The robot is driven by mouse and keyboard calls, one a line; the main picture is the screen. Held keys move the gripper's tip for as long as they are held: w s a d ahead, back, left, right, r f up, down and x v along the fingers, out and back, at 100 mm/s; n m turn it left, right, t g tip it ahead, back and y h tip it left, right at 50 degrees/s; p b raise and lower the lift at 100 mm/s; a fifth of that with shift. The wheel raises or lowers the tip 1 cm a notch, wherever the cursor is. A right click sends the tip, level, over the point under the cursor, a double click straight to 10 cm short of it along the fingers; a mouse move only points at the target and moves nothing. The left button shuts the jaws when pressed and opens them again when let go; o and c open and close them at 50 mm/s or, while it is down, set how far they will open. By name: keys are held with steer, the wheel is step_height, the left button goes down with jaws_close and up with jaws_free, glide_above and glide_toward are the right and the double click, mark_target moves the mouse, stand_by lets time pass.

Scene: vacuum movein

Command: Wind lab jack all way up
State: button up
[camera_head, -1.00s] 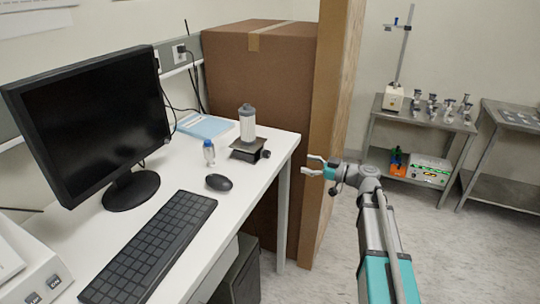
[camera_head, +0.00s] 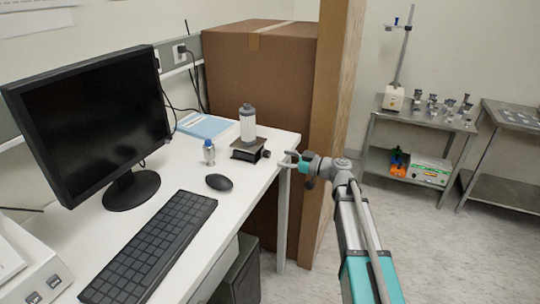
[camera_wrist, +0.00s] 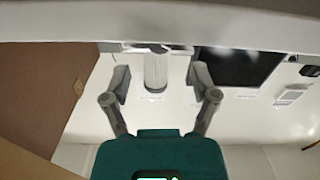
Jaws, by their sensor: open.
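The lab jack (camera_head: 246,150) is a small dark platform near the right end of the white desk, and it looks low. A grey-white cylindrical container (camera_head: 247,124) stands upright on it. The jack's dark knob (camera_head: 266,154) sticks out on its right, toward my gripper. My gripper (camera_head: 285,160) is open at the desk's right edge, just right of the knob and apart from it. In the wrist view my open fingers (camera_wrist: 160,80) frame the pale container (camera_wrist: 155,72) beyond them; I cannot clearly make out the knob there.
A small bottle (camera_head: 208,152) and a mouse (camera_head: 219,182) are left of the jack, with a keyboard (camera_head: 150,250) and monitor (camera_head: 95,125) farther left. A blue book (camera_head: 206,125) lies behind. A large cardboard box (camera_head: 260,80) stands close behind my gripper.

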mark_target(270, 154)
steer(key=shift+x, duration=2.75)
jaws_close()
